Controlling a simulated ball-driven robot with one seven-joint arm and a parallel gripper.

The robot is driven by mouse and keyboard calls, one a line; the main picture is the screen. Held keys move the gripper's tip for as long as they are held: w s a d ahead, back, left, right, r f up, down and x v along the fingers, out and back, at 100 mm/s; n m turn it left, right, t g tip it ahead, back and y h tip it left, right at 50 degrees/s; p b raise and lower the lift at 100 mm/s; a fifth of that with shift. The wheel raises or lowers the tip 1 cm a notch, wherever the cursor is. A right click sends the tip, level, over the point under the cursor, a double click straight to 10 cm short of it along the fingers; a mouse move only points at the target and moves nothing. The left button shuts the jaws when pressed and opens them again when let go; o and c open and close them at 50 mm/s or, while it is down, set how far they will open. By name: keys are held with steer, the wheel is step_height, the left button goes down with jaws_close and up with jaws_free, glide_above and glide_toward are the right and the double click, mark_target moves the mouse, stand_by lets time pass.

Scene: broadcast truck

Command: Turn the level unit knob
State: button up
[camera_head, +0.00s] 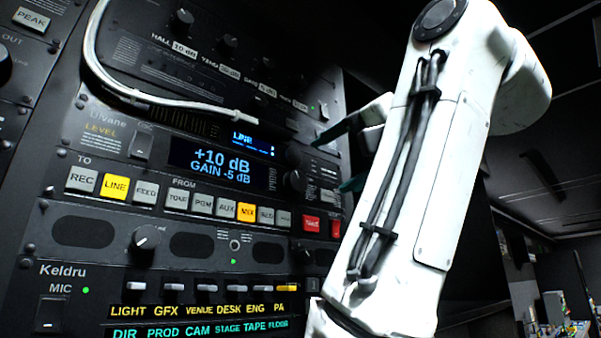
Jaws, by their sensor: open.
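The level unit (110,140), marked "Ulvane LEVEL", is a dark rack panel in the middle of the view. Its lit display (222,166) reads "+10 dB" and "GAIN -5 dB". A dark round knob (293,180) sits at the right of the display, with another dark knob (294,155) just above it. I cannot tell from labels which of them is the level knob. My gripper (331,163) is open, its dark fingertips apart at the right of these knobs. The gap between them shows no held thing. My white arm hides the panel farther right.
A white cable (93,50) loops down across the upper left and ends above the display. Below the display are rows of square buttons, with LINE (116,187) and MIX (246,211) lit yellow. The Keldru panel (60,270) is underneath.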

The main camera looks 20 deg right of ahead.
mark_target(298, 182)
steer(key=p+x, duration=0.6)
steer(key=x, duration=0.4)
steer(key=shift+c, duration=0.5)
steer(key=c, duration=1)
steer(key=shift+o, duration=0.2)
